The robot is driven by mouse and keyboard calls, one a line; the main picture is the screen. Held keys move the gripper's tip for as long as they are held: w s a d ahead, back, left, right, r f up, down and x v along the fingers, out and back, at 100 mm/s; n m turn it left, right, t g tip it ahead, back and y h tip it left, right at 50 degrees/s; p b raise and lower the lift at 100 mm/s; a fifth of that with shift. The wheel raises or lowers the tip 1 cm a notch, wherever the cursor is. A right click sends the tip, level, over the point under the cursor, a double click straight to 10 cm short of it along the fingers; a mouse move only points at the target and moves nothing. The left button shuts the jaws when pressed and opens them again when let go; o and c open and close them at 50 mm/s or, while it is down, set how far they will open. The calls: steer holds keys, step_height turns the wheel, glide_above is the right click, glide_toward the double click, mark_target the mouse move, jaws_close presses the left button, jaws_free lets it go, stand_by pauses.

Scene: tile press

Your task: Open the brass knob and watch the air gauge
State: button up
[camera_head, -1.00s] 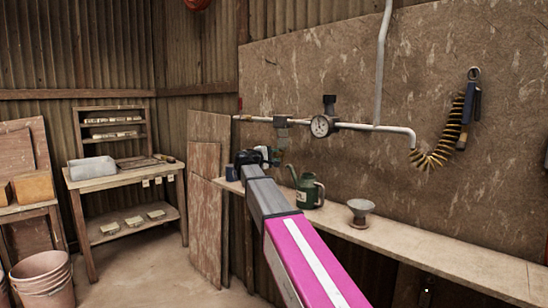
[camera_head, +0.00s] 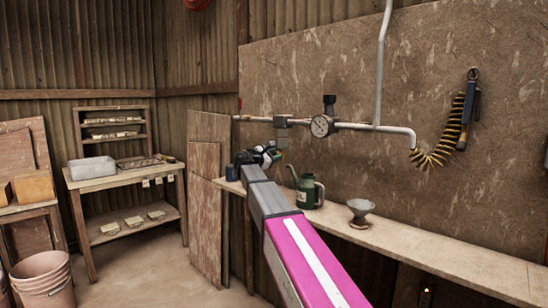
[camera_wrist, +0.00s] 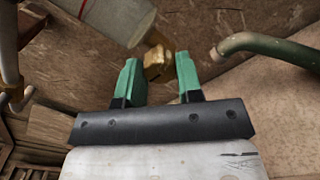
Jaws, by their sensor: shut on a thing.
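The brass knob (camera_wrist: 157,62) sits between the two green fingers of my gripper (camera_wrist: 158,76) in the wrist view, under the end of a grey cylinder (camera_wrist: 122,14). My gripper is shut on the knob. In the head view my gripper (camera_head: 268,156) is below the wall pipe, and the knob is too small or hidden to make out there. The round air gauge (camera_head: 321,126) has a pale dial on the pipe, to the right of my gripper. Its needle reading is too small to tell.
A green watering can (camera_head: 307,190) stands on the wall shelf close to the right of my gripper; its spout (camera_wrist: 270,45) shows in the wrist view. A grey funnel (camera_head: 360,212) and a dark mug (camera_head: 231,173) are also on the shelf. A coiled hose (camera_head: 440,140) hangs at right.

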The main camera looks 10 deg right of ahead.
steer(key=shift+n, duration=0.4)
steer(key=o, duration=0.9)
steer(key=v, duration=1.1)
